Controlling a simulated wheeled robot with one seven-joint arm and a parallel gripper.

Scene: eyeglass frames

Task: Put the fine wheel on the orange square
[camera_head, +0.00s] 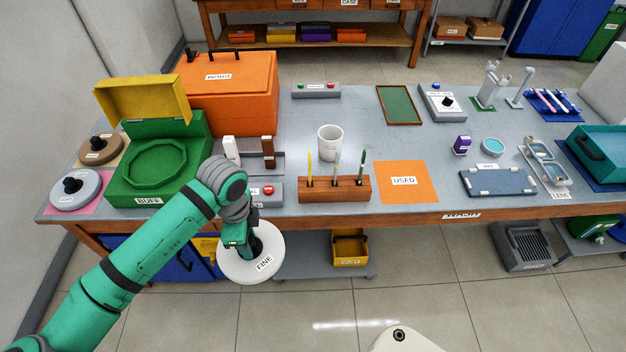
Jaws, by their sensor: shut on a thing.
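The fine wheel (238,268) is a white disc with a black knob and a "FINE" label. My gripper (252,247) is shut on the wheel's knob and holds it in front of the bench's front edge, above the floor. The fingers are partly hidden by my wrist. The orange square (408,196), labelled "USED", lies flat on the bench top near the front edge, to the right of my gripper. Nothing lies on it.
A wooden holder (335,196) with several upright tools stands between my gripper and the square. A white mug (330,143) stands behind it. A blue-grey tray (498,188) lies right of the square. The green buff machine (160,187) and grey soft wheel (88,198) are left.

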